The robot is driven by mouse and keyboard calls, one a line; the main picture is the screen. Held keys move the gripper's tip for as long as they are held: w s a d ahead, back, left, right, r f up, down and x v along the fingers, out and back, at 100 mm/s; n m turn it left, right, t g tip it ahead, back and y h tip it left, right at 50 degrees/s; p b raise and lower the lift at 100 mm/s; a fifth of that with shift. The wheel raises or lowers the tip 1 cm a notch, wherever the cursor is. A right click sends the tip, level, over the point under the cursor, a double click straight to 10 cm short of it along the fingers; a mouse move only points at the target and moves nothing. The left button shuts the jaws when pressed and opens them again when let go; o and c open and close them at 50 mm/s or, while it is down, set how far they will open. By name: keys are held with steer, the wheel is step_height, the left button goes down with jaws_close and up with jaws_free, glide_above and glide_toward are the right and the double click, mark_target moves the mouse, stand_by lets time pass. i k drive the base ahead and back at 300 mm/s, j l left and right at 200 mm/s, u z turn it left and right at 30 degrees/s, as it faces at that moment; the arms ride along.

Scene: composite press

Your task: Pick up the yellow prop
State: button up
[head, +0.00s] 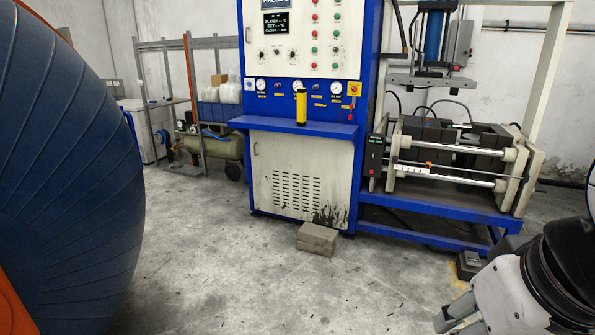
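The yellow prop (301,107) is a slim upright yellow piece with dark ends. It stands on the blue ledge (285,126) of the press cabinet, in front of the gauge panel. Part of my arm shows in the lower right corner, white with black joints. Grey parts at its lower left end look like my gripper (455,314), cut off by the bottom edge of the picture. They are well apart from the prop, low and to its right. I cannot tell whether the gripper is open or shut.
A grey block (317,238) lies on the floor before the cabinet (325,165). The press machine (455,150) on its blue frame stands at the right. A large blue round object (65,170) blocks the left. The concrete floor (240,285) between is mostly clear.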

mark_target(301, 92)
steer(key=i+z, duration=0.1)
steer(key=i, duration=1.9)
steer(key=i+l+u, duration=0.1)
steer(key=i+u, duration=0.15)
steer(key=i, duration=0.35)
steer(key=i+l+u, duration=0.15)
steer(key=i+u, duration=0.15)
steer(key=i, duration=0.25)
steer(key=i+l+u, duration=0.25)
steer(key=i, duration=0.3)
steer(key=i+l+u, duration=0.25)
steer(key=i+l, duration=0.25)
